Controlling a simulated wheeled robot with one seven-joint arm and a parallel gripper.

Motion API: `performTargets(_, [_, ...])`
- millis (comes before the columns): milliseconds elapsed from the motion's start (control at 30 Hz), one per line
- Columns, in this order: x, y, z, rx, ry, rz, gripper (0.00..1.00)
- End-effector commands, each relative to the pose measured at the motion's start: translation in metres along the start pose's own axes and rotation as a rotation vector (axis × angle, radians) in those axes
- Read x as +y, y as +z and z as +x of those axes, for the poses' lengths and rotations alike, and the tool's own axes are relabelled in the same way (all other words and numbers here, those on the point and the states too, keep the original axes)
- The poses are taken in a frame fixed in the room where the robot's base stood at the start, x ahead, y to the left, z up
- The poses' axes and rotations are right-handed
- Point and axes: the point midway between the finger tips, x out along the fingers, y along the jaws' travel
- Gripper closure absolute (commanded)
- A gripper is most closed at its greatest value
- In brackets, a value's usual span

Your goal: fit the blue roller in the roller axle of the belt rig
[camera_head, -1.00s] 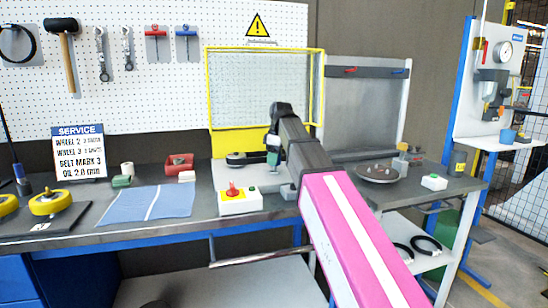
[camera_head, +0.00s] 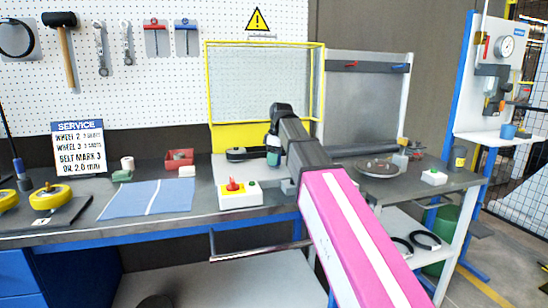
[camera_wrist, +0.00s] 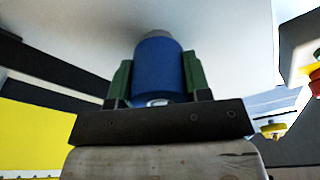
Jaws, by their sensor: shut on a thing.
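The blue roller (camera_wrist: 158,72) is held between the two green fingers of my gripper (camera_wrist: 157,78) in the wrist view. Its grey end points away from the palm, towards a pale surface. In the head view my gripper (camera_head: 273,157) is over the belt rig, whose pale base plate (camera_head: 226,172) and black belt (camera_head: 250,153) show beside it. The roller is too small and covered to make out there. The roller axle is hidden in both views, so I cannot tell whether the roller touches it.
The yellow-framed guard (camera_head: 208,90) stands behind the rig. A control box with a red knob (camera_head: 240,196) is in front. A blue cloth (camera_head: 148,198) and red bin (camera_head: 179,159) lie left. A round tray (camera_head: 378,168) is at right.

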Motion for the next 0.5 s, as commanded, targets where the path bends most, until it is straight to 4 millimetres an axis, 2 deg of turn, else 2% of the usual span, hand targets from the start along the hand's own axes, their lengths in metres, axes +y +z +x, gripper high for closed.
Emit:
performTargets(300, [-0.0002, 0.0011, 0.0066, 0.000, 0.001, 0.000, 0.82])
performTargets(333, [0.0000, 0.0009, 0.0062, 0.000, 0.001, 0.000, 0.46])
performTargets(400, [0.0001, 0.0009, 0.0060, 0.000, 0.001, 0.000, 0.26])
performTargets(500, [0.0000, 0.0009, 0.0060, 0.000, 0.001, 0.000, 0.26])
